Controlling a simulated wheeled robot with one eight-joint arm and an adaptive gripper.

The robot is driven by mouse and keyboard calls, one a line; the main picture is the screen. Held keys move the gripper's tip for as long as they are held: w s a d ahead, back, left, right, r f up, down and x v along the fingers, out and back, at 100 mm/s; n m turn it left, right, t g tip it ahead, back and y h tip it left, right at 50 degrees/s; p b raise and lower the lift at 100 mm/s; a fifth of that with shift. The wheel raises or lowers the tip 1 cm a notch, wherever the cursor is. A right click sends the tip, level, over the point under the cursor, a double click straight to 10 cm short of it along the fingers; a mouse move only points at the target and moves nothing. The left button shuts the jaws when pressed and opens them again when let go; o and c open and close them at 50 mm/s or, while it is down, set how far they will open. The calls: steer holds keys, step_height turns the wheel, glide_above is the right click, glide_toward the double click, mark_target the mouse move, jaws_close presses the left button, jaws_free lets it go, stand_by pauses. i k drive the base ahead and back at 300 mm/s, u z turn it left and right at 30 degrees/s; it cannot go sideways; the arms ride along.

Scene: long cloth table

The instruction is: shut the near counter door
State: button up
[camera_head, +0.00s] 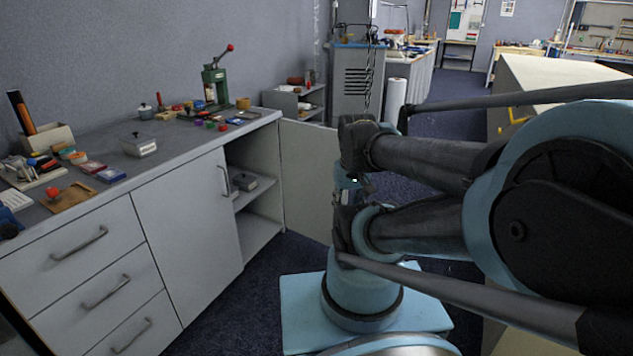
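The counter (180,150) runs along the left wall, with a grey top and light grey fronts. One counter door (188,215) with a dark vertical handle is shut, flush with the front. To its right another door (308,178) stands swung wide open from the counter's far end, showing its pale flat face. Between them is an open compartment (258,230) with a shelf. My arm fills the right half and covers the open door's right part. The arm's dark front parts are in front of that door; I cannot make out my gripper's fingers or whether they touch anything.
Several drawers (90,270) with bar handles are shut at the near left. Tools, small boxes and a green press (216,84) stand on the counter top. Dark blue carpet (235,305) is clear before the counter.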

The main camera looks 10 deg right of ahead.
mark_target(310, 152)
steer(key=z, duration=1)
steer(key=i, duration=5.95)
steer(key=u, duration=0.15)
